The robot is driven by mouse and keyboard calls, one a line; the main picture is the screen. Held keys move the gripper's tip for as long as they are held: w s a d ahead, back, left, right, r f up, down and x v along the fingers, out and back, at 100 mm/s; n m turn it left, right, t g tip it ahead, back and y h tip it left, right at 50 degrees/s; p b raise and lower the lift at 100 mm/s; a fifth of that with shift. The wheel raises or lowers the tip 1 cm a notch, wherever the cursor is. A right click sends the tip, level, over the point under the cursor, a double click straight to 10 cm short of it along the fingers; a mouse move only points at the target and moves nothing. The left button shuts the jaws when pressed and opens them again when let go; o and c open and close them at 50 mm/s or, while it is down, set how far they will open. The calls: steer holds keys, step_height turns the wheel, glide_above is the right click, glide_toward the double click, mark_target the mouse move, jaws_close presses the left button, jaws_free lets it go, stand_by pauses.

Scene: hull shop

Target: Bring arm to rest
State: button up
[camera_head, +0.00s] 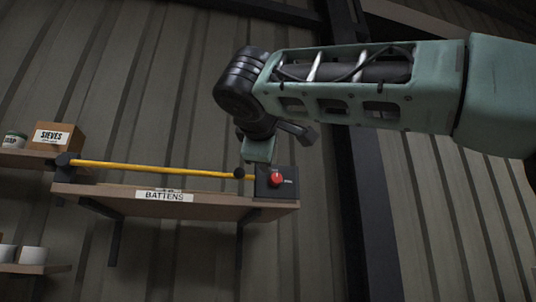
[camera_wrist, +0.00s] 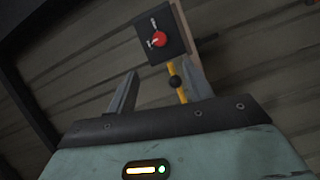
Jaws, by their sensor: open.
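My arm reaches in from the right in the head view and bends down at a black wrist joint. My gripper (camera_wrist: 160,90) shows in the wrist view with its two dark fingers apart and nothing between them that it grips. In the head view the gripper is mostly hidden behind the wrist, above the right end of the shelf. A black box with a red knob (camera_head: 277,180) sits at that end; it also shows beyond the fingers in the wrist view (camera_wrist: 176,46). A yellow bar (camera_head: 160,169) with a black ball end (camera_head: 239,173) runs along the shelf, left of the box.
The shelf (camera_head: 225,202) carries a "BATTENS" label (camera_head: 164,196) and is fixed to a ribbed wall. At left, another shelf holds a "SIEVES" carton (camera_head: 57,137) and a tin (camera_head: 14,141). White cups (camera_head: 33,256) stand lower. A dark post (camera_head: 365,220) rises right of the shelf.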

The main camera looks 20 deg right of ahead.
steer(key=shift+s+a, duration=0.15)
steer(key=shift+s, duration=0.3)
stand_by(0.3)
steer(key=s+a+f+n+g+y+p, duration=0.1)
steer(key=s+a+f+g+y, duration=0.15)
steer(key=f, duration=0.85)
steer(key=s+a+f+n+g+y, duration=0.1)
steer(key=f+g, duration=0.2)
steer(key=f, duration=0.8)
steer(key=s+a+f+g+y+p, duration=0.1)
steer(key=a+f+g+y, duration=0.15)
steer(key=f, duration=0.85)
steer(key=s+d+f+m+g, duration=0.3)
steer(key=s+f+g, duration=0.1)
steer(key=s+f, duration=0.6)
steer(key=s+d+f+m+g+y+p, duration=0.1)
steer(key=s+d+f+g, duration=0.3)
steer(key=s+f, duration=0.7)
steer(key=shift+s+f+m, duration=0.3)
steer(key=shift+f+m, duration=0.3)
steer(key=shift+m, duration=0.3)
